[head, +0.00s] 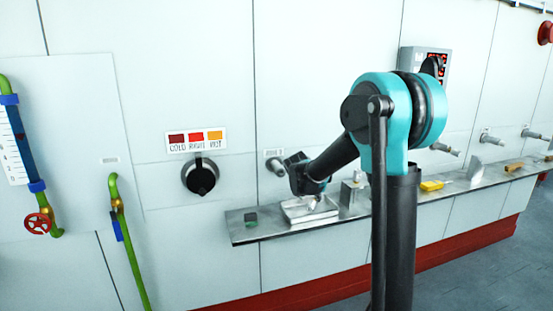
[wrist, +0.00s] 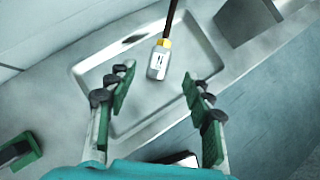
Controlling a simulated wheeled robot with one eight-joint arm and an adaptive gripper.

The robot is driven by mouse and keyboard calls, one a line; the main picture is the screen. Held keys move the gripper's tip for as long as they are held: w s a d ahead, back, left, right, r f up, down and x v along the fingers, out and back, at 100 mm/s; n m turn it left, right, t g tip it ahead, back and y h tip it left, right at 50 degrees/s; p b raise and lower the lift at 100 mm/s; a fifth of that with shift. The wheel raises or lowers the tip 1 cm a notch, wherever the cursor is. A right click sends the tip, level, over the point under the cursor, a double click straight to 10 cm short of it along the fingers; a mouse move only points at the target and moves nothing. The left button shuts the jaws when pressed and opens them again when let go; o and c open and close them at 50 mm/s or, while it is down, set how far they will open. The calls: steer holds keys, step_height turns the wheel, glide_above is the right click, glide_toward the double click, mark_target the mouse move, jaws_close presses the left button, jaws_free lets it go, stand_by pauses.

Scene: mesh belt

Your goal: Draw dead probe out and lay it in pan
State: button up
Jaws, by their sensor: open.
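The shallow metal pan (head: 292,217) sits on the wall shelf in the head view, and its rim and floor fill the middle of the wrist view (wrist: 97,78). A probe with a pale labelled head, a yellow band and a dark stem (wrist: 158,60) shows over the pan floor, its stem running past the far rim. I cannot tell whether it rests fully on the pan. My gripper (wrist: 157,82) is open above the pan, its green-padded fingers on either side and nearer than the probe head, nothing between them. In the head view my gripper (head: 312,188) is small and partly hidden.
A narrow metal shelf (head: 268,232) runs along the wall. A dark green block (head: 250,220) lies left of the pan, and a metal block (head: 349,194) stands right of it. A wall fitting (head: 275,165) sits above. A yellow object (head: 431,185) lies further right.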

steer(key=v, duration=0.7)
steer(key=shift+r, duration=0.1)
steer(key=s+d+f+m+g+y, duration=0.1)
steer(key=s+f+m, duration=0.4)
steer(key=s+m, duration=0.5)
steer(key=s+d+f+m+g+y, duration=0.1)
steer(key=s+d+f+m, duration=0.3)
steer(key=s+m, duration=0.6)
steer(key=s+d+f+m+g+y, duration=0.1)
steer(key=s+d+f+m, duration=0.2)
steer(key=s+f+m, duration=0.4)
steer(key=s+m, duration=0.4)
steer(key=s, duration=0.2)
steer(key=shift+f, duration=0.15)
